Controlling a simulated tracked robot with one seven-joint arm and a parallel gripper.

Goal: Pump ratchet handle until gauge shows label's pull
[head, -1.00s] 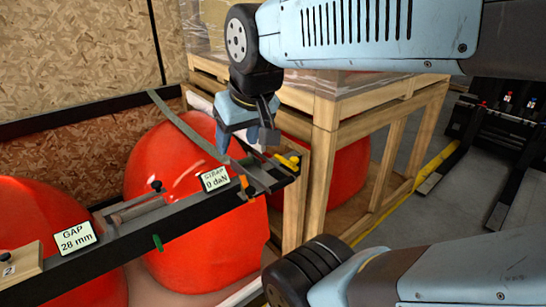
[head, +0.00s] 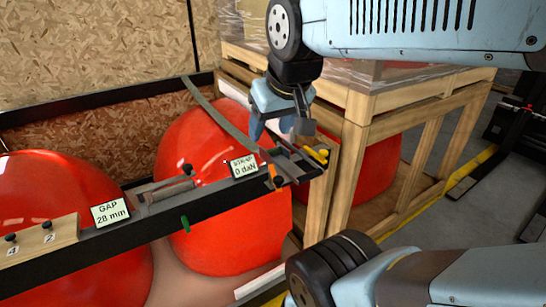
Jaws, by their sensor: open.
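The ratchet (head: 288,163) sits at the right end of the black beam (head: 150,232), with a yellow handle end (head: 317,155) and an orange piece beside it. The grey strap (head: 215,110) runs from the back wall down to it. The strap gauge (head: 243,166) reads 0 daN. My gripper (head: 278,132) is open, pointing down just above and behind the ratchet; no contact can be made out. No label stating a pull is legible.
A gap display (head: 110,211) reads 28 mm. Red nosecones (head: 235,225) stand behind and below the beam. A wooden crate (head: 345,170) stands close on the right. A wooden block (head: 40,242) with numbered knobs is at left. Open floor lies farther right.

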